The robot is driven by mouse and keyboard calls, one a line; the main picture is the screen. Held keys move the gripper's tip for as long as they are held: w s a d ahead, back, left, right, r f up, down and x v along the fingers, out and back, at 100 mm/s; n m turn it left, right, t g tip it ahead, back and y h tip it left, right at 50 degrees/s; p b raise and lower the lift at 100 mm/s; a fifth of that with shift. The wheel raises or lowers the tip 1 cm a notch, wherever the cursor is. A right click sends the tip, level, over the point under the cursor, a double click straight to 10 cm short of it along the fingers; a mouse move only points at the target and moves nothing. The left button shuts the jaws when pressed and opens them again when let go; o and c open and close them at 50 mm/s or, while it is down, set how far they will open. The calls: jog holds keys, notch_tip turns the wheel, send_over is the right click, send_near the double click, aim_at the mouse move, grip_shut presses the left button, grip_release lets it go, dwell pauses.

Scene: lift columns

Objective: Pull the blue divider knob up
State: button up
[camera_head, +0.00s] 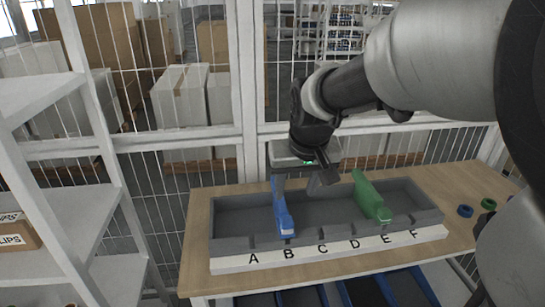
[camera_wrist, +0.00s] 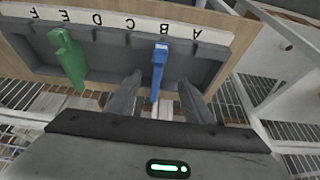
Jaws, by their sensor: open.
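The blue divider (camera_head: 282,212) stands in the dark grey tray (camera_head: 330,226) at label B, its knob end toward the labelled front edge. Its knob also shows in the wrist view (camera_wrist: 160,52). My gripper (camera_head: 303,187) is open above the tray, behind the knob. In the wrist view my gripper's fingertips (camera_wrist: 158,80) are spread to either side of the blue divider's line, with the knob ahead of them. Nothing is held. In the head view, a finger hides part of the blue divider's far end.
A green divider (camera_head: 371,197) stands in the same tray at label E. The white label strip (camera_head: 330,250) runs along the tray's front. Blue and green rings (camera_head: 465,211) lie on the wooden table at right. A wire fence stands behind, and a white shelf (camera_head: 75,215) at left.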

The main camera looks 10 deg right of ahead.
jog(key=shift+v, duration=1.1)
jog(key=s+r+p, duration=0.3)
jog(key=s+r, duration=0.1)
jog(key=s, duration=0.4)
jog(key=s+r+t+p, duration=0.1)
jog(key=s+r+p, duration=0.2)
jog(key=s, duration=0.6)
jog(key=shift+s+r+p, duration=0.15)
jog(key=shift+r+p, duration=0.25)
jog(key=shift+r, duration=0.4)
jog(key=shift+w+r+p, duration=0.7)
jog(key=shift+w, duration=0.25)
